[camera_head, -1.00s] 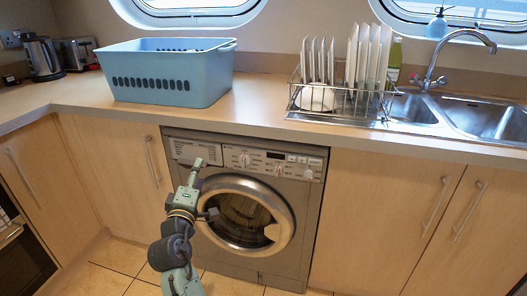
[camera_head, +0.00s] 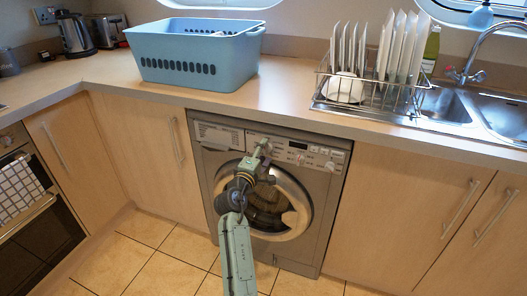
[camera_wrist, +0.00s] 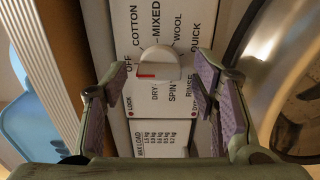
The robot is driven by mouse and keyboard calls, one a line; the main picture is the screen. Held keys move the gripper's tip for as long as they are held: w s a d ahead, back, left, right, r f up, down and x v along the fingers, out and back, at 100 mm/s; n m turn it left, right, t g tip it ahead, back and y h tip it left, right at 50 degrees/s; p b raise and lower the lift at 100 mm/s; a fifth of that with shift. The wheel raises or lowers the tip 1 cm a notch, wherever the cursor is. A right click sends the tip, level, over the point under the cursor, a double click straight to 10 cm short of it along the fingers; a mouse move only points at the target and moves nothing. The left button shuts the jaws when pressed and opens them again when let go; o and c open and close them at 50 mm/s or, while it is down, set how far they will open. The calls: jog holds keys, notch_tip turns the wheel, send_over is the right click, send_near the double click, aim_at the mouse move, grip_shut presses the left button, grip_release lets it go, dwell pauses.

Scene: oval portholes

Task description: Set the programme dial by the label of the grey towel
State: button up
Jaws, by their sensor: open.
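The programme dial (camera_wrist: 160,64) is a white knob with a red mark on its left side, in the wrist view. Words ring it: OFF, COTTON, MIXED, WOOL, QUICK, RINSE, SPIN and DRY. The red mark points left, towards the OFF side; I cannot tell the exact setting. My gripper (camera_wrist: 162,80) is open, with its purple-padded fingers on either side of the dial and gaps between. In the head view my gripper (camera_head: 263,147) is at the washing machine's (camera_head: 318,172) control panel and hides the dial. I cannot make out a grey towel or its label.
A blue basket (camera_head: 195,75) stands on the counter, its contents mostly hidden. A dish rack (camera_head: 372,100) with plates stands by the sink (camera_head: 445,105). A checked cloth (camera_head: 20,190) hangs at the oven. A load table (camera_wrist: 160,139) is printed beside the dial.

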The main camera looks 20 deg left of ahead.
jog(key=shift+w, duration=0.2)
jog(key=c, duration=1.2)
jog(key=shift+o, duration=0.2)
